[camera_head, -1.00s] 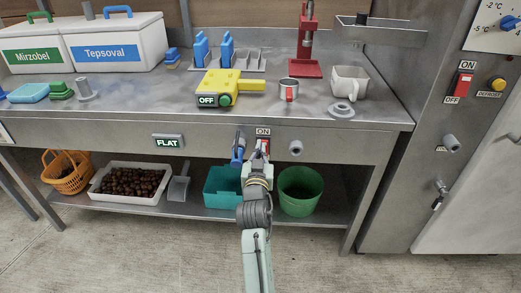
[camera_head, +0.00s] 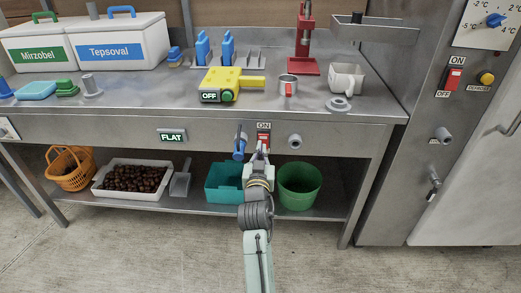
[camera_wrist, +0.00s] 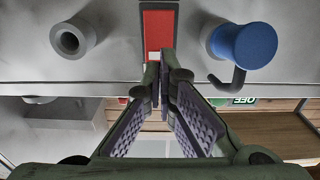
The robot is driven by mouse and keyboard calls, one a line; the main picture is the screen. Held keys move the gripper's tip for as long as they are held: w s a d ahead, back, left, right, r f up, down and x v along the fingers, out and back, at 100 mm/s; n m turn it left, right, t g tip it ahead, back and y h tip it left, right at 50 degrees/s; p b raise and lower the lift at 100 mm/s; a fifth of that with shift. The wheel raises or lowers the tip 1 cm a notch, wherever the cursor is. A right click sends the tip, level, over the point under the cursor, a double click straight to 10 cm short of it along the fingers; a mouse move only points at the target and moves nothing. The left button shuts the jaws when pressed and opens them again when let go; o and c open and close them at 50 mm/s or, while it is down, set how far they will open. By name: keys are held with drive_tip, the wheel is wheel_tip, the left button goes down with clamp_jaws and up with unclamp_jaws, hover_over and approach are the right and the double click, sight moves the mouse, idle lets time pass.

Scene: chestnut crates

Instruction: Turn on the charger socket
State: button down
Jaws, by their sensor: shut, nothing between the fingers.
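The charger switch (camera_head: 264,140) is a red rocker on the front panel of the steel table, with an ON label above it. A grey round socket (camera_head: 295,141) is to its right and a blue knob-like fitting (camera_head: 239,146) to its left. My gripper (camera_head: 260,154) is shut and empty, its tips just in front of the switch's lower part. In the upside-down wrist view the red switch (camera_wrist: 158,28) stands behind my fingertips (camera_wrist: 166,58), between the grey socket (camera_wrist: 72,38) and the blue fitting (camera_wrist: 246,44). Contact and rocker position cannot be told.
Below are a teal bin (camera_head: 222,183), a green bucket (camera_head: 300,187) and a crate of chestnuts (camera_head: 98,186). A cabinet (camera_head: 452,110) stands at right.

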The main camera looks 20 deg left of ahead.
drive_tip(key=b+v, duration=0.2)
drive_tip(key=v, duration=0.7)
drive_tip(key=shift+s, duration=0.45)
